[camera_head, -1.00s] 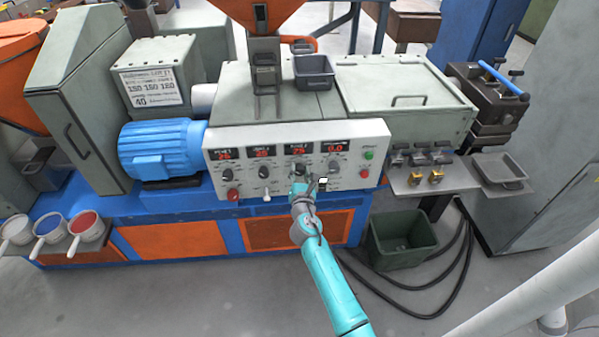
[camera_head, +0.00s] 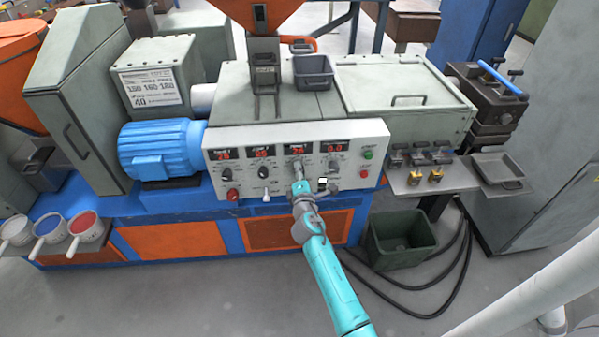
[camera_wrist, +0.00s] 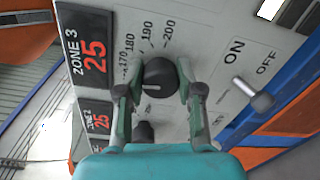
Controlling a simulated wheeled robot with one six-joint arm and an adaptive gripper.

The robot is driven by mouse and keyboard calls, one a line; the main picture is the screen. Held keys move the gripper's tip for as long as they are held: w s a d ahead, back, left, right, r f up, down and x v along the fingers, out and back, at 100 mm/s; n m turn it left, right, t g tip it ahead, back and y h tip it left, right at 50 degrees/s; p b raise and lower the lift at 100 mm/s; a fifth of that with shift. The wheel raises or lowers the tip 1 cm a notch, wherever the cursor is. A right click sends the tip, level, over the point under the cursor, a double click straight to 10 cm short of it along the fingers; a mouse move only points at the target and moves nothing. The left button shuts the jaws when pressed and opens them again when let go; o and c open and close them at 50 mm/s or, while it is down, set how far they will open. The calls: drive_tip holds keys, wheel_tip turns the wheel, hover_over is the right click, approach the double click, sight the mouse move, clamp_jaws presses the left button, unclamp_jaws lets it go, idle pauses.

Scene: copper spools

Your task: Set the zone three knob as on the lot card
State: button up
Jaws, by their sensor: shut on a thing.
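The zone three knob (camera_wrist: 160,72) is a black round knob in the wrist view, with a pale mark on its near side. Printed numbers 170 to 200 run beside it. The zone 3 display (camera_wrist: 96,48) reads 25 in red. My gripper (camera_wrist: 160,92) has a finger on each side of the knob and is shut on it. In the head view my gripper (camera_head: 299,176) is at the panel below the third display, mostly covering the knob. The lot card (camera_head: 152,87) is on the grey box at upper left; its row of three numbers is blurred, with 40 below.
The control panel (camera_head: 240,155) carries other knobs and displays. A white-tipped toggle switch (camera_wrist: 255,95) marked ON and OFF stands right of my gripper in the wrist view. A green bin (camera_head: 400,240) and black cables lie on the floor at right.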

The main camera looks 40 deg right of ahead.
drive_tip(key=m, duration=0.6)
drive_tip(key=shift+f+m, duration=0.1)
drive_tip(key=shift+m, duration=0.3)
idle(0.4)
drive_tip(key=o, duration=1.2)
drive_tip(key=shift+c, duration=0.2)
drive_tip(key=shift+s, duration=0.15)
drive_tip(key=v, duration=1.1)
drive_tip(key=shift+s, duration=0.4)
drive_tip(key=shift+a, duration=0.2)
